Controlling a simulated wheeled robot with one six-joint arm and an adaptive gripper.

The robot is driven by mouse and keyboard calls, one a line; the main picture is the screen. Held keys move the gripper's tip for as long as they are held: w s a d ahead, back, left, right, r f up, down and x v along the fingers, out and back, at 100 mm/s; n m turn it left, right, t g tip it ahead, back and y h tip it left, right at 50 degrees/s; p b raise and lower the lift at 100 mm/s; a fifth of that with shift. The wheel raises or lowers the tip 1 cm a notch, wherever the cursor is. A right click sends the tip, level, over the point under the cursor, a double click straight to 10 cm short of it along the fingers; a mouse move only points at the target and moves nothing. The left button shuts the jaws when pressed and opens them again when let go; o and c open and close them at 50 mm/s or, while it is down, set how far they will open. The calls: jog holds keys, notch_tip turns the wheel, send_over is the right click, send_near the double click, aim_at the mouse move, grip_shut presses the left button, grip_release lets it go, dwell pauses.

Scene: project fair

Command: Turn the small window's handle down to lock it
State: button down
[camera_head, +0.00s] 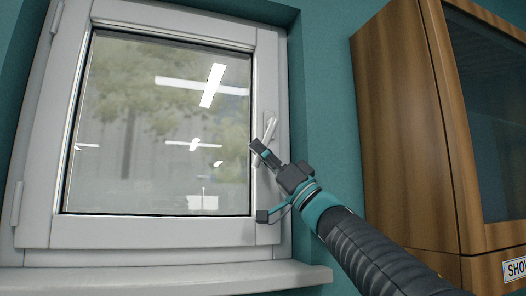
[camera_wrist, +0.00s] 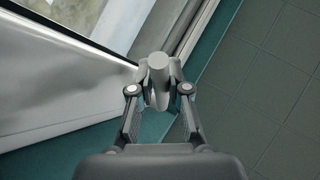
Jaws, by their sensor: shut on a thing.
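The small window (camera_head: 100,232) has a white frame and is closed flat in the teal wall. Its white handle (camera_head: 270,130) is on the right side of the frame and is tilted, with its upper end leaning right. My gripper (camera_head: 258,150) is at the handle, reaching in from the lower right. In the wrist view, the rounded grey-white end of the handle (camera_wrist: 158,66) sits between the fingers of my gripper (camera_wrist: 160,85), which are shut on it. The fingers hide part of the handle.
A wooden cabinet (camera_head: 405,130) with a glass door stands to the right, with a sign (camera_head: 515,269) on its lower part. A white sill (camera_head: 170,278) juts out below the window. Bare teal wall (camera_head: 335,110) lies between window and cabinet.

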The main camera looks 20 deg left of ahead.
jog(key=c, duration=1.1)
grip_release()
jog(key=v, duration=1.2)
